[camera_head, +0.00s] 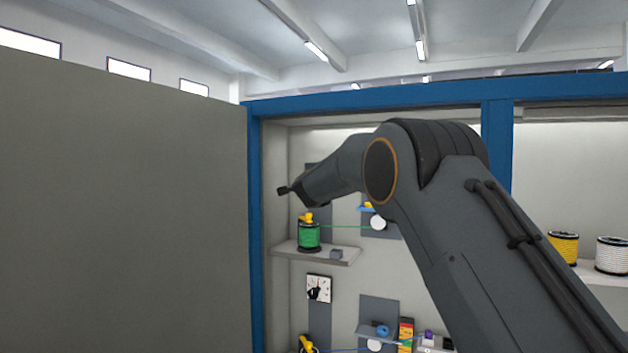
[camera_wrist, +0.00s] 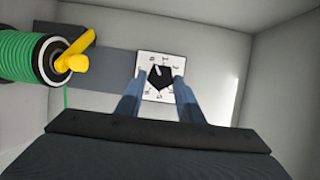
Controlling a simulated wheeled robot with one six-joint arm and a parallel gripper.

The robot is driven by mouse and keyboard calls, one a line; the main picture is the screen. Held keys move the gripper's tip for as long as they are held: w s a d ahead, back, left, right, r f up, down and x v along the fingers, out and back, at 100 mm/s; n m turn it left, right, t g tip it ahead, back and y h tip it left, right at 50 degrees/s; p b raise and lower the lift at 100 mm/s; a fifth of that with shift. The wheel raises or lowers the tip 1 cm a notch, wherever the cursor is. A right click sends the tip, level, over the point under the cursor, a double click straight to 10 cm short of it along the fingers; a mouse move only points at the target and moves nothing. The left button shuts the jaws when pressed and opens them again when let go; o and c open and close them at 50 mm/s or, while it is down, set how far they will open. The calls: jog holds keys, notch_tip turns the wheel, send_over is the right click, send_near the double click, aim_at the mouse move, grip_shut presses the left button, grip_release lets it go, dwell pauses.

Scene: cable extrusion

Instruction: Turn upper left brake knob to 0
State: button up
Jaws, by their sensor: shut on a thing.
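The upper left brake knob (camera_wrist: 161,79) is a black knob with a light pointer mark on a white square dial plate (camera_wrist: 148,92), seen in the wrist view. My gripper (camera_wrist: 158,77) has its two blue-grey fingers on either side of the knob and is shut on it. The light mark points toward the picture's upper left; the scale marks are too small to read. In the head view my arm hides this knob and the fingers.
A green spool (camera_head: 309,236) with a yellow top stands on a grey shelf (camera_head: 340,256) below my wrist; the spool also shows at left in the wrist view (camera_wrist: 18,57). A lower dial (camera_head: 319,288) sits under the shelf. The blue cabinet frame (camera_head: 254,200) and grey panel (camera_head: 120,210) are at left.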

dwell(0.3)
jog(key=o, duration=1)
jog(key=shift+o, duration=0.2)
jog(key=s+b, duration=0.4)
jog(key=s, duration=0.3)
jog(key=shift+s+d+b, duration=0.15)
jog(key=shift+s+b, duration=0.15)
jog(key=shift+s, duration=0.1)
